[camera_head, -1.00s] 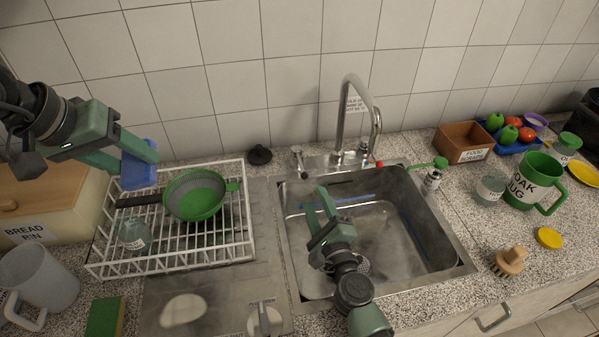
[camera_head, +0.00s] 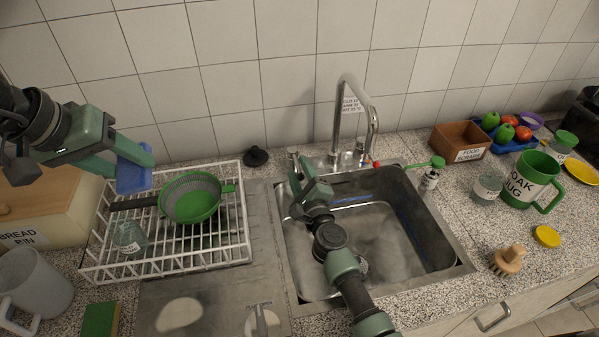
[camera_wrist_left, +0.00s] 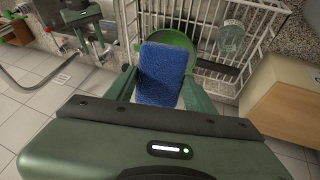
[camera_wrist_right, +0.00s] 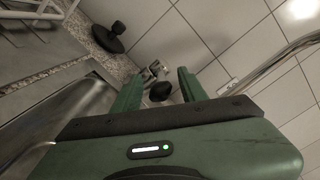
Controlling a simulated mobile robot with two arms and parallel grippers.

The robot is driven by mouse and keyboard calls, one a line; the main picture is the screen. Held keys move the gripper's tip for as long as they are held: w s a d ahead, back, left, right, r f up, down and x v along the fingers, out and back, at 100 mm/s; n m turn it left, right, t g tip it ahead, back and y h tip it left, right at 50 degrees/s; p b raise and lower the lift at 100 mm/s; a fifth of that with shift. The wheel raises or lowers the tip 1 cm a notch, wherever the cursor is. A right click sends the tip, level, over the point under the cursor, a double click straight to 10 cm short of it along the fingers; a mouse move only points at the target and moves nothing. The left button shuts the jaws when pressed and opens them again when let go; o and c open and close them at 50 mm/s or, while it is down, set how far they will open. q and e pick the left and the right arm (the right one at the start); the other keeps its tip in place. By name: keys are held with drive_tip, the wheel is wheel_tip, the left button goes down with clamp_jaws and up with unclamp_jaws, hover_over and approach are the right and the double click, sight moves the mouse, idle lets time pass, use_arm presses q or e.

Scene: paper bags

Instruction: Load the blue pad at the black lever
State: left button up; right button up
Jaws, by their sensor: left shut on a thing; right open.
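The blue pad (camera_head: 133,174) is held by my left gripper (camera_head: 130,160), above the back left corner of the dish rack. In the left wrist view the pad (camera_wrist_left: 163,75) sits between the fingers. A chrome tap (camera_head: 345,125) stands behind the sink. In the right wrist view a black rounded tip (camera_wrist_right: 160,91), which looks like the black lever, lies between and beyond my open, empty fingers (camera_wrist_right: 158,88). In the head view my right gripper (camera_head: 306,182) is over the sink's back left edge, close to the tap's left handle (camera_head: 293,158). Contact cannot be told.
The dish rack (camera_head: 243,215) holds a green strainer (camera_head: 190,197) and a glass jar (camera_head: 128,238). A black plug (camera_head: 255,156) lies left of the tap. A red-tipped lever (camera_head: 376,164) and a bottle (camera_head: 430,178) are at the right. The sink basin (camera_head: 390,250) is clear below my right arm.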

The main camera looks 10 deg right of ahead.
clamp_jaws()
idle(1.4)
